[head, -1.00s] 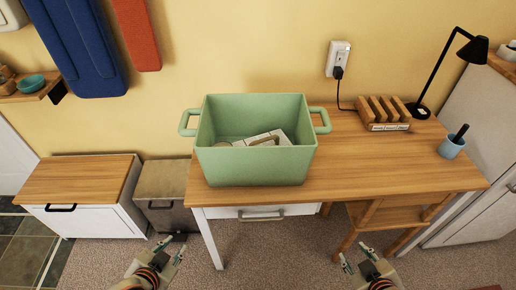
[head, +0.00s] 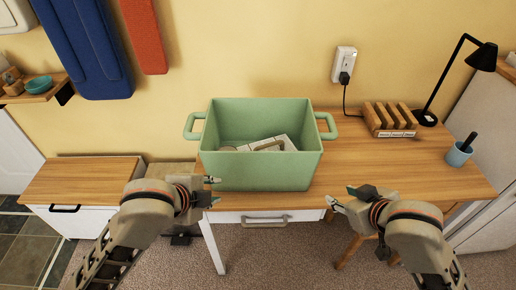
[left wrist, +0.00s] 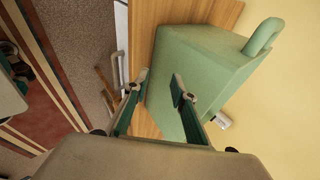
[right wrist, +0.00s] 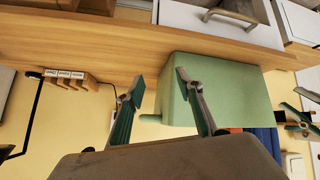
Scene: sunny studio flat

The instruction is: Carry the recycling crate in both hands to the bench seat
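The green recycling crate (head: 255,172) stands upright on the wooden desk, with a loop handle on its left side (head: 193,126) and one on its right (head: 327,126). Pale items (head: 270,144) lie inside it. My left gripper (head: 216,190) is open and empty in front of the crate's lower left corner; the crate wall (left wrist: 185,65) fills much of the left wrist view. My right gripper (head: 340,196) is open and empty in front of and right of the crate, which also shows in the right wrist view (right wrist: 235,95). Neither gripper touches a handle.
The desk (head: 400,165) has free room right of the crate. A wooden rack (head: 390,120), black lamp (head: 428,118) and blue cup (head: 459,154) stand there. A low wood-topped white cabinet (head: 80,180) is at left, possibly the bench seat. Blue and red panels (head: 85,50) hang above.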

